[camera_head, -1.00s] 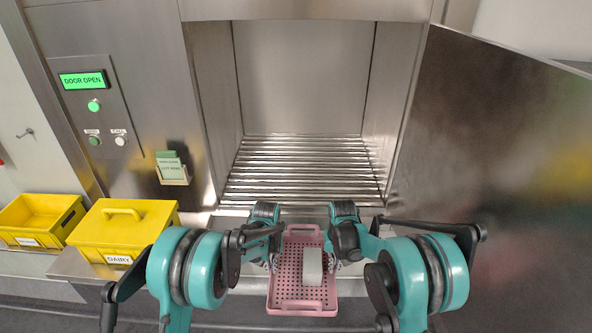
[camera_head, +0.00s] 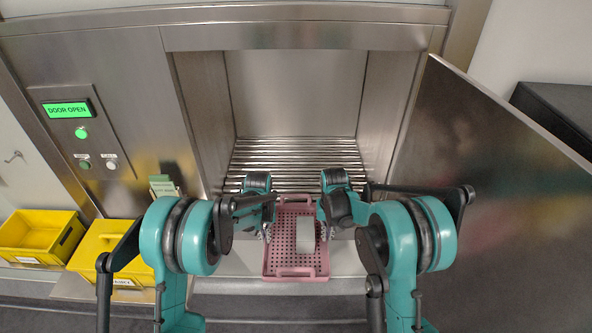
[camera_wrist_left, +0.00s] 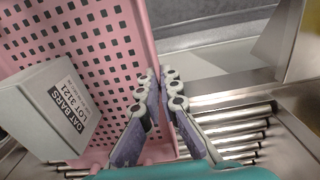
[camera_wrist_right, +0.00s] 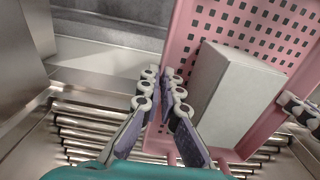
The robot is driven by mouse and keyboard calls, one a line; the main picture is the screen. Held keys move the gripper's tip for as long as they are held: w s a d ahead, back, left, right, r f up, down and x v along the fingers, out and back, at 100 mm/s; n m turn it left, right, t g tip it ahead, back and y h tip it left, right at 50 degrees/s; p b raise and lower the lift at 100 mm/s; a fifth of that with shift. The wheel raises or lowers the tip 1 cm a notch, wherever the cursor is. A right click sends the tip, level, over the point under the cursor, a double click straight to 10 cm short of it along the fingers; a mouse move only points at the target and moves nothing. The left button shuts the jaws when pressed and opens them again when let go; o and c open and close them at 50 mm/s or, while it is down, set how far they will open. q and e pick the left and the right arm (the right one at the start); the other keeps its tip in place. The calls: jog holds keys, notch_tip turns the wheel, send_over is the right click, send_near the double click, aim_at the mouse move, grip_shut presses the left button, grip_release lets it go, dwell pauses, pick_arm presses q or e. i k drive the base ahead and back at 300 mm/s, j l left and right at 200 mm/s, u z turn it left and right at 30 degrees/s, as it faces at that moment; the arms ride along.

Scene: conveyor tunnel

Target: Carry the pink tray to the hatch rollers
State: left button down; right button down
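The pink tray (camera_head: 297,271) has holes in its floor and carries a pale box (camera_head: 305,237). In the left wrist view the box (camera_wrist_left: 45,110) is marked OAT BARS. My left gripper (camera_head: 266,232) is closed around the tray's left side wall, and my right gripper (camera_head: 325,231) around its right side wall. The wrist views show the wall between the fingers of each gripper. The tray is over the ledge in front of the open hatch. The hatch rollers (camera_head: 297,152) lie just beyond its far edge.
The hatch door (camera_head: 480,150) stands open on the right. A panel screen (camera_head: 67,108) reads DOOR OPEN. A card holder (camera_head: 163,187) is on the wall left of the hatch. The visible rollers are clear.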

aim_at(296, 181)
jog(key=i, duration=1.15)
